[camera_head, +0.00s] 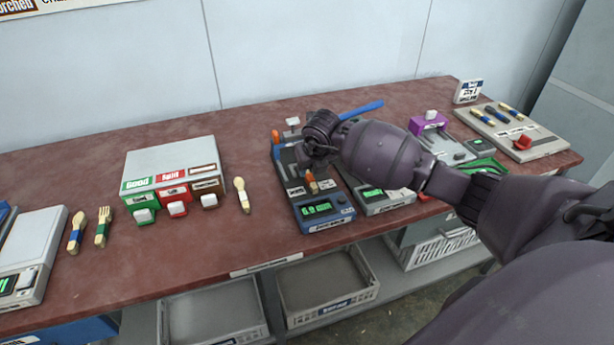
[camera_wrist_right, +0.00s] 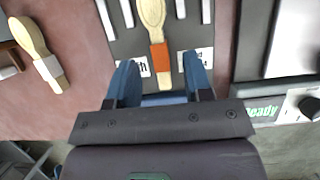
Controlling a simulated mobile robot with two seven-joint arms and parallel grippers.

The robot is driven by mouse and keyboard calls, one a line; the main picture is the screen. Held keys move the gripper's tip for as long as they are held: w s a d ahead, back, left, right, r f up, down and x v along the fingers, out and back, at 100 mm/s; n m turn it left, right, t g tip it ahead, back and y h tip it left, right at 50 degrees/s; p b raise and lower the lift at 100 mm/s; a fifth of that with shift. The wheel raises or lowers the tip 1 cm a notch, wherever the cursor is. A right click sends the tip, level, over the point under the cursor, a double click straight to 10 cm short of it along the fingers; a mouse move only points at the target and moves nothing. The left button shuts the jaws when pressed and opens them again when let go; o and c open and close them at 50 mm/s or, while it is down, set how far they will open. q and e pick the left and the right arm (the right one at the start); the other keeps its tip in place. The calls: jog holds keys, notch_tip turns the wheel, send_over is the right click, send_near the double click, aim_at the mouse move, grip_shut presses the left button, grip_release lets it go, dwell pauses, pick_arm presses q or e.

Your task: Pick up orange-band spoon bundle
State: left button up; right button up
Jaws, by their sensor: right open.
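The orange-band spoon bundle (camera_wrist_right: 152,17) is pale wood with an orange band around its handle. It lies on the dark top of a blue-based device (camera_head: 327,220) with a green display; in the head view its end (camera_head: 312,184) shows just below my right gripper (camera_head: 308,155). In the right wrist view, my right gripper (camera_wrist_right: 161,72) is open. Its two blue fingers lie on either side of the spoon handle, with gaps on both sides. I cannot tell how far the fingertips are above the device. My left gripper is not in view.
A white-band spoon (camera_wrist_right: 40,55) lies on the red-brown table (camera_head: 215,256), left of the device. A three-button box (camera_head: 172,157) stands further left. A second device (camera_head: 390,203) with a green display stands close on the right. Crates are below the table.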

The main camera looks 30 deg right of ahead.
aim_at(309, 174)
jog(key=shift+b+x, duration=0.3)
jog(key=shift+x, duration=1.7)
jog(key=shift+a, duration=0.1)
grip_shut()
